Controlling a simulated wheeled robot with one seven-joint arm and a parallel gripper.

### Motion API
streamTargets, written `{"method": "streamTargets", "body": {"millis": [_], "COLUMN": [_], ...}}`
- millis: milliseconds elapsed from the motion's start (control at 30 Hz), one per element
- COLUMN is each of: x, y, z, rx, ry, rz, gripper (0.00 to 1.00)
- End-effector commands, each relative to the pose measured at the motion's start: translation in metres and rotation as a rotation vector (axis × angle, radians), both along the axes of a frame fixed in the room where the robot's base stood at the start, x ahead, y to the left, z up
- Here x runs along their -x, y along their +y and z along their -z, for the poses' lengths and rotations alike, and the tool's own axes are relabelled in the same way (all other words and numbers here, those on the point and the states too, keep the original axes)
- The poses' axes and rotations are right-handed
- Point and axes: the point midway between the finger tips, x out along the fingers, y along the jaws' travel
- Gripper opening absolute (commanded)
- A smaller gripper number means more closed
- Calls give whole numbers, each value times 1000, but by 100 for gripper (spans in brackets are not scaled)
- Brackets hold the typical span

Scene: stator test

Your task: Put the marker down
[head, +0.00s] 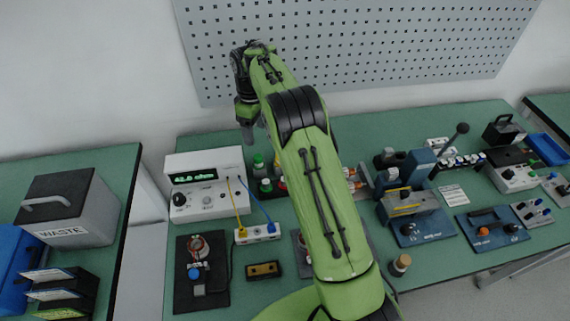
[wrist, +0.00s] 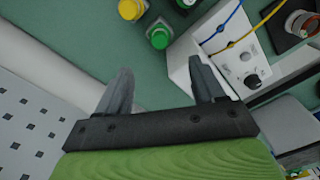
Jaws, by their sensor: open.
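My gripper (head: 248,133) is raised above the back of the bench, just behind the white meter, and points down. In the wrist view my gripper (wrist: 162,82) is open, with two grey fingers apart and nothing held between them. A green-capped piece (head: 258,160) stands in a dark holder to the right of the meter. The green cap also shows in the wrist view (wrist: 159,38), beyond the fingertips, beside a yellow cap (wrist: 130,9). I cannot tell whether either capped piece is the marker. My arm hides part of the bench middle.
The white meter (head: 207,187) reads 42.0 ohm, with yellow and blue leads running to a white terminal block (head: 257,233). A perforated panel (head: 370,40) rises behind the bench. Blue fixtures (head: 412,230) stand to the right. A grey waste box (head: 70,208) is on the left table.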

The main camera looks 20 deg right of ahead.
Motion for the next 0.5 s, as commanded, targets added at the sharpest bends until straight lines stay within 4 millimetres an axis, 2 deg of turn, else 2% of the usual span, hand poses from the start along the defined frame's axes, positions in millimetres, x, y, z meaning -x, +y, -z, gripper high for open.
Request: {"method": "streamTargets", "body": {"millis": [67,167,300,400,500], "x": [7,32,86,132,181], "y": [0,2,4,6,7], "z": [-21,-66,-124,-153,-171], "rx": [-6,-25,-59,-82,-106], "ry": [-25,-75,-151,-205,-257], "rz": [33,116,251,344,433], "gripper": [68,68,68,68,68]}}
